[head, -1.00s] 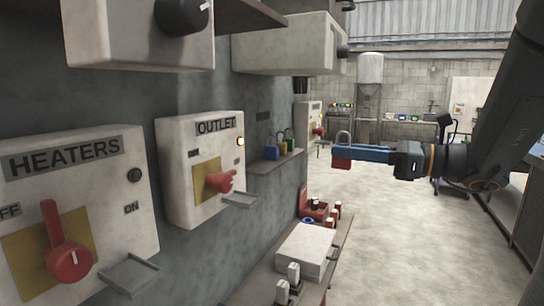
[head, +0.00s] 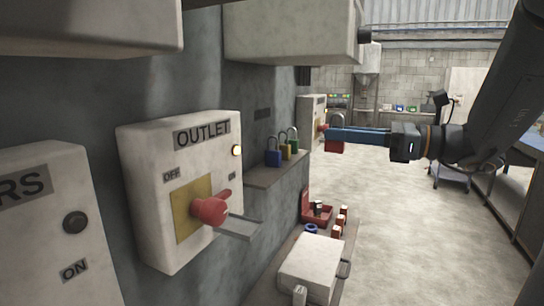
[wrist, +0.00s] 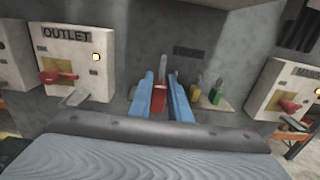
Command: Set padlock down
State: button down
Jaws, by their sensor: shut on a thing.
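My gripper (head: 338,138) is shut on a red padlock (head: 335,146) and holds it in the air at the right of the wall shelf. In the wrist view the red padlock (wrist: 158,99) sits between the blue fingers, shackle up. The small wall shelf (head: 262,180) carries a blue padlock (head: 273,158), a yellow padlock (head: 285,153) and a green padlock (head: 293,145). In the wrist view the fingers hide the blue padlock and part of the shelf (wrist: 222,107).
The OUTLET box (head: 150,190) with a red handle (head: 212,210) and a small tray (head: 238,228) is left of the shelf. Below is a lower bench with a white box (head: 310,262) and a red open case (head: 318,214). Open floor (head: 400,230) lies to the right.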

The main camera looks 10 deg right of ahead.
jog(key=f+p+x, duration=0.1)
jog(key=x, duration=0.4)
jog(key=p+x, duration=0.2)
jog(key=x, duration=0.4)
jog(key=f+p+x, duration=0.1)
jog(key=p+x, duration=0.1)
jog(key=x, duration=0.4)
jog(key=shift+s+f, duration=0.1)
jog(key=shift+f, duration=0.25)
jog(key=shift+a+f+p, duration=0.1)
jog(key=shift+f+p, duration=0.6)
jog(key=shift+f, duration=0.8)
jog(key=shift+a+f+p, duration=0.15)
jog(key=shift+f+p, duration=0.35)
jog(key=shift+f, duration=0.1)
jog(key=shift+f, duration=0.3)
jog(key=c, duration=1.6)
grip_release()
jog(key=shift+c, duration=0.2)
jog(key=shift+r, duration=0.15)
